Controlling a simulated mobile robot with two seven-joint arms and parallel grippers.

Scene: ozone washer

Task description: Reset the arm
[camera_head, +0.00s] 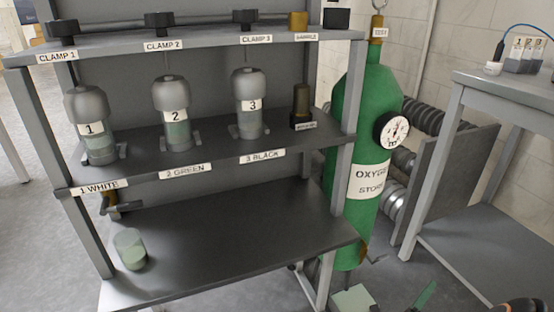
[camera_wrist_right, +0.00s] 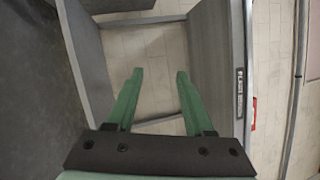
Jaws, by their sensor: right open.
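My right gripper (camera_head: 395,290) shows in part at the bottom edge of the head view, to the right of the rack and below the green cylinder. In the right wrist view its two green fingers (camera_wrist_right: 160,76) stand wide apart with nothing between them. Behind them are a pale tiled surface and grey frame panels. My left gripper is in neither view.
A grey rack (camera_head: 250,225) holds three numbered bottles (camera_head: 172,112) on its middle shelf and a beaker (camera_head: 131,250) on the lower one. A green oxygen cylinder (camera_head: 352,125) with a gauge (camera_head: 392,129) stands beside it. A grey table (camera_head: 500,84) is at right.

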